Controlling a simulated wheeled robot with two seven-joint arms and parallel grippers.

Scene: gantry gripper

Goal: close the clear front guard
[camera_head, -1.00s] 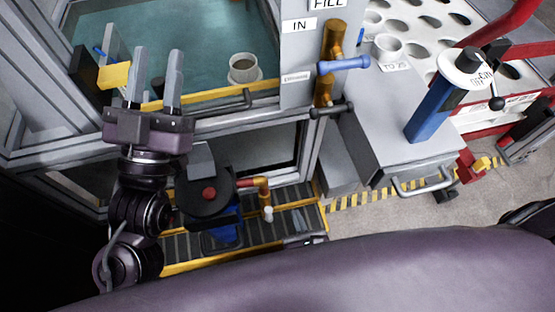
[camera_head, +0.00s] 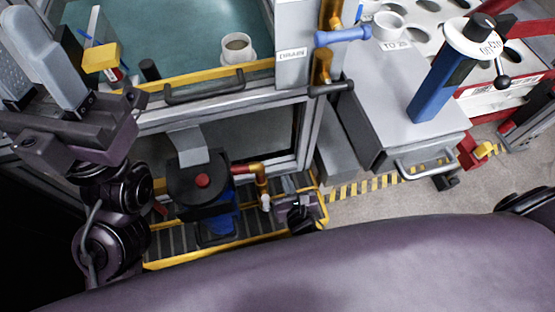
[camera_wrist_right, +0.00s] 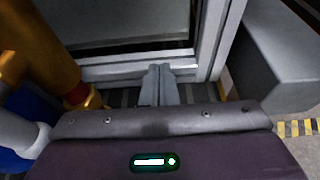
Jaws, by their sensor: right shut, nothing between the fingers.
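The clear front guard has a yellow top bar (camera_head: 237,78) with a dark handle (camera_head: 205,90). It appears lowered, leaving the space above the bar open; the clear pane itself is hard to make out. My left gripper (camera_head: 45,55) is raised at the upper left with its fingers apart and empty, left of the handle. My right gripper (camera_head: 297,208) is low by the right end of the drip tray, well below the handle. In the right wrist view its fingers (camera_wrist_right: 160,75) are together and empty in front of the lower metal frame.
A white cup (camera_head: 237,48) stands inside the machine behind the yellow bar. A blue pump (camera_head: 205,190) with a brass pipe (camera_head: 259,178) stands below, on the yellow-edged tray (camera_head: 170,262). A grey cabinet (camera_head: 395,95) stands at right. Striped tape (camera_head: 362,188) marks the floor.

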